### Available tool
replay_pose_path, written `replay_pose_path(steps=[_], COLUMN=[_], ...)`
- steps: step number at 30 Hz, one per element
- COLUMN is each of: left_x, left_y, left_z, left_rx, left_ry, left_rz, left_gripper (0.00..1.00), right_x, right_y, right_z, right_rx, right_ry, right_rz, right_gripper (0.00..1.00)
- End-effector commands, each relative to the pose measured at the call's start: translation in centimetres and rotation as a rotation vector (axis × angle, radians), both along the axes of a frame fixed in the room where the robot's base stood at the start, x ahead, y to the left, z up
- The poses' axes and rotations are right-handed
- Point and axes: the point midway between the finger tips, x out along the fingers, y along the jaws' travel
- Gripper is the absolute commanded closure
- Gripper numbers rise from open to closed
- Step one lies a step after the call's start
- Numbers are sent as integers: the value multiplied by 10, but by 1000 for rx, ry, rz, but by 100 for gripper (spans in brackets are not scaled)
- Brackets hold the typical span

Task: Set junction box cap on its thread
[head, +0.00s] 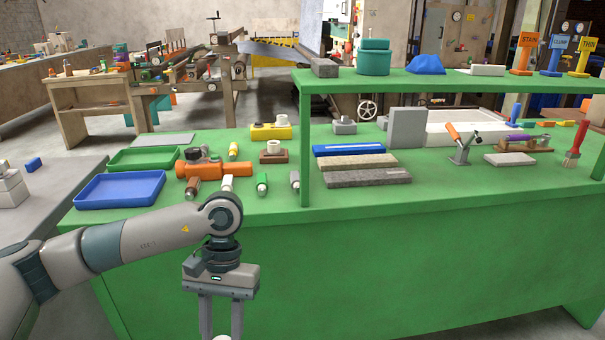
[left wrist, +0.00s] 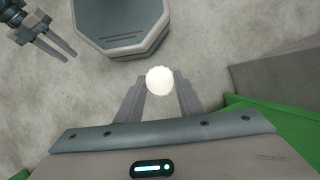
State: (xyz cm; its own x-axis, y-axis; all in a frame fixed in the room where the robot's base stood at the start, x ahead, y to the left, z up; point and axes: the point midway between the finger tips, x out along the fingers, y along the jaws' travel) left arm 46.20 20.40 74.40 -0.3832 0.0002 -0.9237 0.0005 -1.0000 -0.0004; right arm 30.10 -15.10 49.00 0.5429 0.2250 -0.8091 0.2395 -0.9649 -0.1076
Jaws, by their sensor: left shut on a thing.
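My left gripper (head: 221,325) hangs low in front of the green bench (head: 400,245), outside its front edge. In the left wrist view its fingers (left wrist: 160,98) are shut on a round white cap (left wrist: 159,80). The cap's lower side and any thread in it are hidden. In the head view only a sliver of the cap shows at the bottom edge. On the bench stands a brown box with a round cream top (head: 273,151); I cannot tell whether it is the junction box. My right gripper (left wrist: 53,44) shows at the top left of the left wrist view, its opening unclear.
Near the brown box are an orange valve-like fitting (head: 212,170), a yellow box (head: 270,132) and several small bottles. A blue tray (head: 120,188) and a green tray (head: 143,158) lie to the left. A green shelf (head: 440,82) and its post stand to the right.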

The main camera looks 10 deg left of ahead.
Motion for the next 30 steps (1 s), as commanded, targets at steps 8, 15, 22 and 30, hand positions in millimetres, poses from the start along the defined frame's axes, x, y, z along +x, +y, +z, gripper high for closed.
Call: replay_pose_path(steps=[8,15,22,30], left_x=[50,88,92,91], left_y=[-2,0,0,0], left_z=[18,33,35,35], left_rx=[2,0,0,0], left_ry=[1,-1,-1,-1], left_rz=[1,1,-1,-1], left_gripper=[88,88,88,88], right_x=[0,0,0,0], right_y=[0,0,0,0], right_z=[0,0,0,0], right_rx=[0,0,0,-1], right_ry=[0,-1,-1,-1], right_rz=[0,0,0,-1], right_gripper=[69,69,69,69])
